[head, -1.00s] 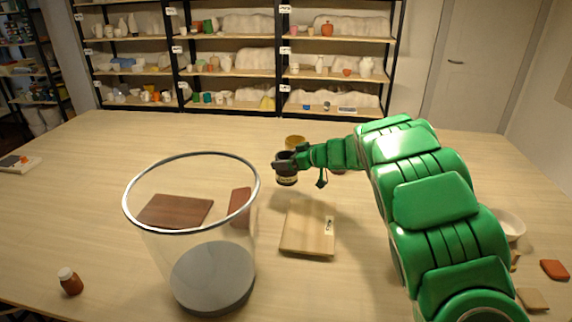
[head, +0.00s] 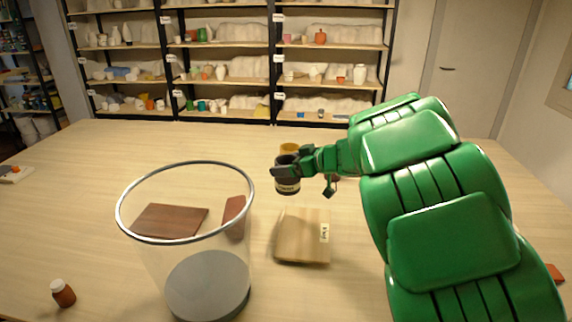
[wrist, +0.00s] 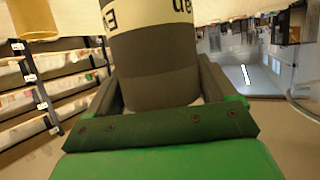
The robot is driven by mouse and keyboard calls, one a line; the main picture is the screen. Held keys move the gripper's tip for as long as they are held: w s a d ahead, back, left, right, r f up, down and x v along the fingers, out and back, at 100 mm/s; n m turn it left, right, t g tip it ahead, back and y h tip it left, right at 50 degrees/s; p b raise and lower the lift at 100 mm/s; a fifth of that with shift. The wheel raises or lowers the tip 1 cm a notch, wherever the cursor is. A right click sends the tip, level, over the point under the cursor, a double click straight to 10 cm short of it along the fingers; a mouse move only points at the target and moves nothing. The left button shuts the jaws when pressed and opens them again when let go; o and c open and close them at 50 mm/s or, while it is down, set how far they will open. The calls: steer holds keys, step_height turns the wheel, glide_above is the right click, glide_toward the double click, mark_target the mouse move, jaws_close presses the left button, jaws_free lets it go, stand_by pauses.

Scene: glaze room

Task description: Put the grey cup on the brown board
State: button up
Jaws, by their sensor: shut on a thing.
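My gripper (head: 289,166) is shut on a dark grey cup (head: 288,186) with a pale lettered label, held upright over the table. In the wrist view the grey cup (wrist: 155,68) sits between the two fingers, its far end cut off by the picture edge. The brown board (head: 168,221) lies flat on the table at the left and shows through the wall of a clear bin. Nothing is seen on it. The cup is to the right of it and apart from it.
The tall clear bin (head: 207,284) with a grey bottom stands in front of the brown board. A reddish-brown piece (head: 234,211) is beside that board. A pale wooden board (head: 300,240) with a label lies right of the bin. An amber jar (head: 290,149) stands behind the cup. A brown bottle (head: 63,294) is front left.

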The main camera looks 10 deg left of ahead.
steer(key=shift+s+d+r, duration=0.25)
steer(key=shift+s+r, duration=0.05)
steer(key=shift+s, duration=0.4)
